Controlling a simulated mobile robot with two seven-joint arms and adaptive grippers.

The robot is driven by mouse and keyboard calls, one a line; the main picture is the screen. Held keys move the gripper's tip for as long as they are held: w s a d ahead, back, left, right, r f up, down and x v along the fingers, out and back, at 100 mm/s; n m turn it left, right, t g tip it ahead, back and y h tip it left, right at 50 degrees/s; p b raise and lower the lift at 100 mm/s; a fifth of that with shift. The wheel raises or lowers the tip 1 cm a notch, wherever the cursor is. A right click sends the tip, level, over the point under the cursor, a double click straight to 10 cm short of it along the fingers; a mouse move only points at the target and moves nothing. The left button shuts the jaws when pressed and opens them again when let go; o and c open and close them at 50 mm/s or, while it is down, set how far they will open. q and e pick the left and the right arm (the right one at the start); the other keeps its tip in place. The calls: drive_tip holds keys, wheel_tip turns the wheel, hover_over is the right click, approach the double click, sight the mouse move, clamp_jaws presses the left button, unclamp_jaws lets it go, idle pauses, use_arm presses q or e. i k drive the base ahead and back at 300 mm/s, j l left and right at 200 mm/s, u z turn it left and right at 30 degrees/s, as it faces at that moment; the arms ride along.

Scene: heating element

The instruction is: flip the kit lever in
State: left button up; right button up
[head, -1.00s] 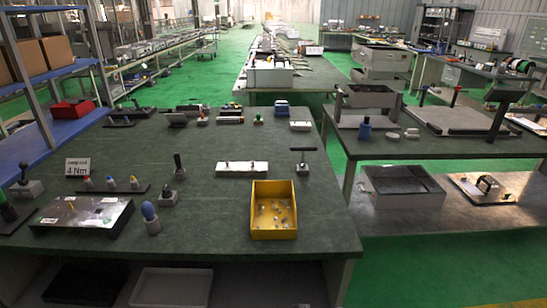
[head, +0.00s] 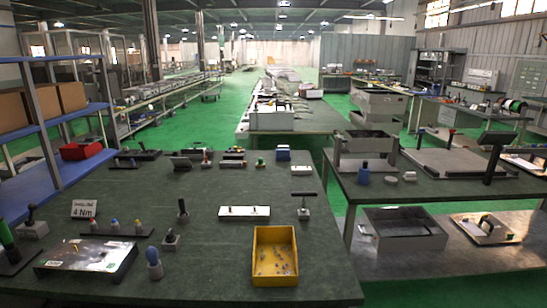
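I cannot tell for sure which part is the kit lever. A small dark lever on a grey block (head: 32,222) stands at the left of the green-topped table (head: 220,265). Another small lever on a block (head: 172,240) stands near the table's middle, with a dark upright post (head: 183,210) behind it. A T-shaped handle on a block (head: 304,207) stands behind the yellow bin. A shiny flat plate with small parts on it (head: 85,257) lies at the front left. Neither of my grippers is in view.
A yellow bin with small parts (head: 275,278) sits at the front right. A "4 Nm" sign (head: 84,209), a row of coloured-tip tools (head: 115,228) and a blue-topped tool (head: 153,262) stand at left. A second bench (head: 440,183) is at right. Bare tabletop lies between items.

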sight(32, 206)
drive_tip(key=u, duration=0.4)
drive_tip(key=j+u, duration=0.1)
drive_tip(key=u, duration=0.65)
drive_tip(key=i+u, duration=0.1)
drive_tip(key=u, duration=0.3)
drive_tip(key=i+j+u, duration=0.25)
drive_tip(key=i+j, duration=0.2)
drive_tip(key=i+j+u, duration=0.2)
drive_tip(key=i, duration=0.5)
drive_tip(key=k+j, duration=0.05)
drive_tip(key=j, duration=0.05)
